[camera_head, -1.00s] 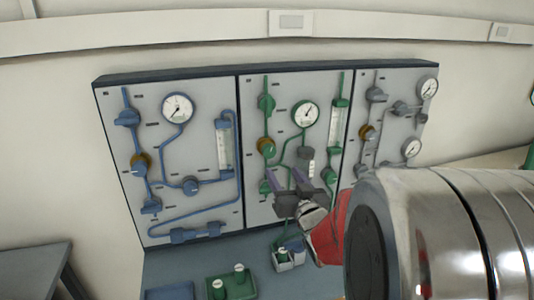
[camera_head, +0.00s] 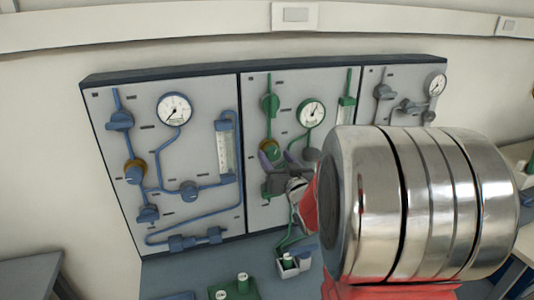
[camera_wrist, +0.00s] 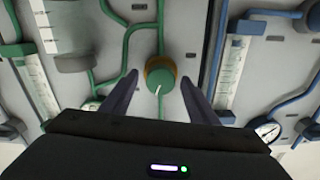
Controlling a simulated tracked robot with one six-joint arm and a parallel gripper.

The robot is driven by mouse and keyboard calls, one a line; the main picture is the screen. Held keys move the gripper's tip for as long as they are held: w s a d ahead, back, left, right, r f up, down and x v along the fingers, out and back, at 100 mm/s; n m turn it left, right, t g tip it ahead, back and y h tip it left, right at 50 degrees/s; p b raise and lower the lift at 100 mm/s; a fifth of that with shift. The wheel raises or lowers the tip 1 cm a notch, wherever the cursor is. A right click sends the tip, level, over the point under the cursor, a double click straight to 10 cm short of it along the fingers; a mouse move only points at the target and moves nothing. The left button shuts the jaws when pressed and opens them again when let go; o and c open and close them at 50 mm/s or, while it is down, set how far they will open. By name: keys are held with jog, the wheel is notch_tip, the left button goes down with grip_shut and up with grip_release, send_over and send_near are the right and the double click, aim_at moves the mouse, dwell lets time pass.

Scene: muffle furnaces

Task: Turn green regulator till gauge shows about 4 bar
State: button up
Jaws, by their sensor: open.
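The green regulator (camera_head: 268,150) is a round green knob with a brass-coloured collar on the middle panel. It also shows in the wrist view (camera_wrist: 161,78), with a pale mark on its face. My gripper (camera_head: 268,165) is open in front of it. In the wrist view my fingers (camera_wrist: 158,84) stand on either side of the knob, with gaps; I cannot tell how far they reach along it. The green gauge (camera_head: 312,112) is right of and above the regulator, its needle pointing to the upper right. Its numbers are too small to read.
The blue panel (camera_head: 205,95) stands left, with a gauge (camera_head: 174,109) and several valves. A green valve (camera_head: 270,103) sits above the regulator. My arm covers much of the grey panel. Below are a small white container (camera_head: 286,268) and a green tray (camera_head: 246,291).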

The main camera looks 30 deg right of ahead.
jog(key=shift+x, duration=0.8)
jog(key=shift+c, duration=0.2)
jog(key=c, duration=1)
jog(key=shift+m, duration=1.2)
